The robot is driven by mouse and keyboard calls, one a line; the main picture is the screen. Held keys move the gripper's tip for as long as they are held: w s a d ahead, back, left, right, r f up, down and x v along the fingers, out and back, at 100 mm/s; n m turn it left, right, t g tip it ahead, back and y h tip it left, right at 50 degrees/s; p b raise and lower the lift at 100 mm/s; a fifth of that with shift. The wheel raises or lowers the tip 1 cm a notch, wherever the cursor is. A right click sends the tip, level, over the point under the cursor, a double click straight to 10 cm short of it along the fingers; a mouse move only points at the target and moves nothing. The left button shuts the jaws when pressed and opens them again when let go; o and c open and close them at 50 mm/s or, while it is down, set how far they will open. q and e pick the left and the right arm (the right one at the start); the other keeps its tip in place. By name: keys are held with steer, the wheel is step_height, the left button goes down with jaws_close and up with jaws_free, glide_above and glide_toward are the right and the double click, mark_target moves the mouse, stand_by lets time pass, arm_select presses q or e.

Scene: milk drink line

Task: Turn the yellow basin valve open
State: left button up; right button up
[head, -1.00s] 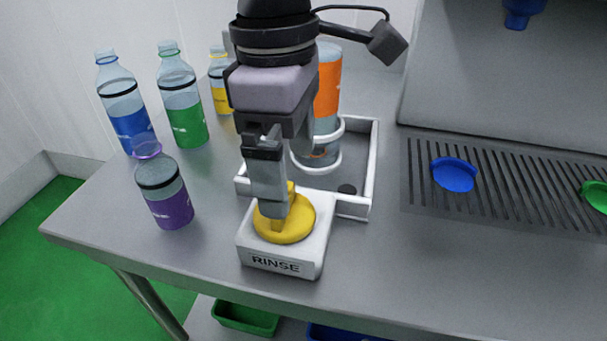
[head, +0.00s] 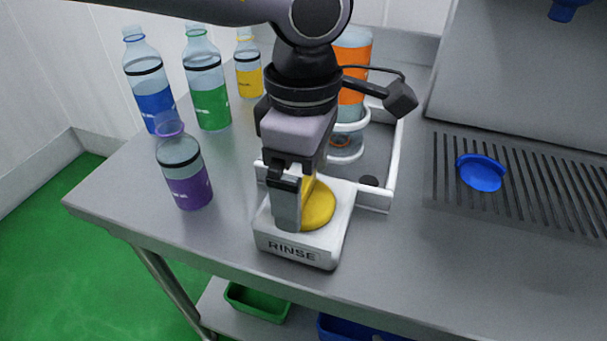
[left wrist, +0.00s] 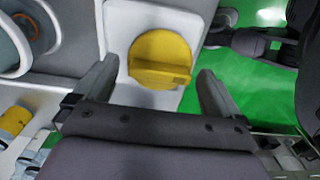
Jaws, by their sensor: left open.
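The round yellow valve (head: 322,204) sits on a white block marked RINSE (head: 335,240) on the table. In the left wrist view the yellow valve (left wrist: 160,50) shows a raised bar across its face, running roughly from one finger toward the other. My left gripper (head: 296,205) points down at the valve; its near finger covers the valve's left part in the head view. The left wrist view shows my left gripper (left wrist: 158,70) open, one finger on each side of the valve, with visible gaps.
Behind the block is a white-rimmed basin (head: 385,190) with an orange-labelled bottle (head: 354,95) in a ring holder. Blue (head: 153,100), green (head: 208,100), yellow (head: 249,75) and purple (head: 186,180) bottles stand at left. A blue disc (head: 481,173) lies on the grate at right.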

arm_select(q)
steer(key=c, duration=1.1)
steer(key=shift+o, duration=0.2)
